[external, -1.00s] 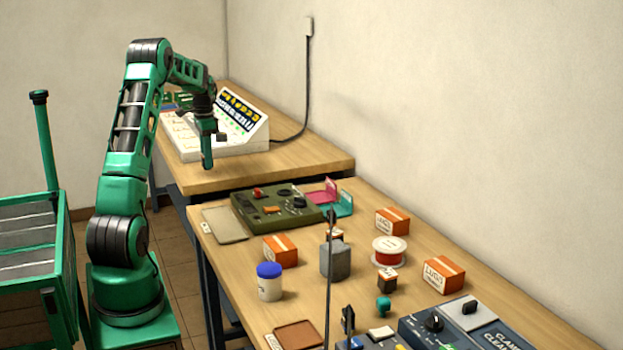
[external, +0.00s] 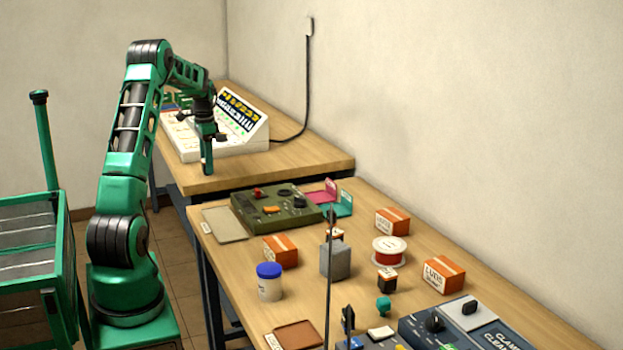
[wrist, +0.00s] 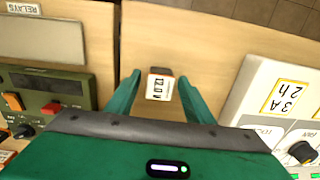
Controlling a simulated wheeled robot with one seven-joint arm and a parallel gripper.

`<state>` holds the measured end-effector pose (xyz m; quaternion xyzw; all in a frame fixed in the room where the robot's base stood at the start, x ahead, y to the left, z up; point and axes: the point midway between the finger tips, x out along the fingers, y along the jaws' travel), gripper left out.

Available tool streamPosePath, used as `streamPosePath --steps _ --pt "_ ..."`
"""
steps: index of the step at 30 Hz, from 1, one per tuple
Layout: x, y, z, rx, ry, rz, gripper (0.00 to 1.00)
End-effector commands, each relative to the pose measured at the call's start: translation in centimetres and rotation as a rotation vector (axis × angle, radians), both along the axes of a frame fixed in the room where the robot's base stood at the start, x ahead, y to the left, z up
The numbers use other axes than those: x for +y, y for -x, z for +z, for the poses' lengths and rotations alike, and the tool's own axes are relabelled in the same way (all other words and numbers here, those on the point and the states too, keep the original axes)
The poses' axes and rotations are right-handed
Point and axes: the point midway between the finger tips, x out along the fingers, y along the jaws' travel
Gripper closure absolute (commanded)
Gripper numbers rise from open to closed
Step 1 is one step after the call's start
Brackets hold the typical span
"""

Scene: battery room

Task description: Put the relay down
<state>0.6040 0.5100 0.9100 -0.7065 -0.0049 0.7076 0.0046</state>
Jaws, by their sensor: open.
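In the wrist view the relay (wrist: 160,86) is a small block with a white "12.0 V" face and an orange-red edge. It is between the tips of my gripper (wrist: 159,78), whose green fingers are open, with a narrow gap showing on either side. The relay appears to be over or on the wooden top of the far table; its underside is hidden. In the external view my gripper (external: 207,170) points down near that table's front edge, and I cannot make out the relay there. A beige mat labelled RELAYS (wrist: 40,42) lies on the near table.
An olive control panel (external: 285,212) stands next to the mat, across the gap between the tables. A white charger (external: 225,140) stands on the far table (external: 300,165), close to my gripper. Orange boxes, a spool and a blue-lidded jar (external: 269,286) crowd the near table.

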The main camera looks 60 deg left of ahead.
Motion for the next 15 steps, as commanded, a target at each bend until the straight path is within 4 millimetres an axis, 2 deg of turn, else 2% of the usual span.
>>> streamPosePath --steps 15 --pt "-0.1 -0.1 9.3 -0.001 -0.003 0.000 0.52"
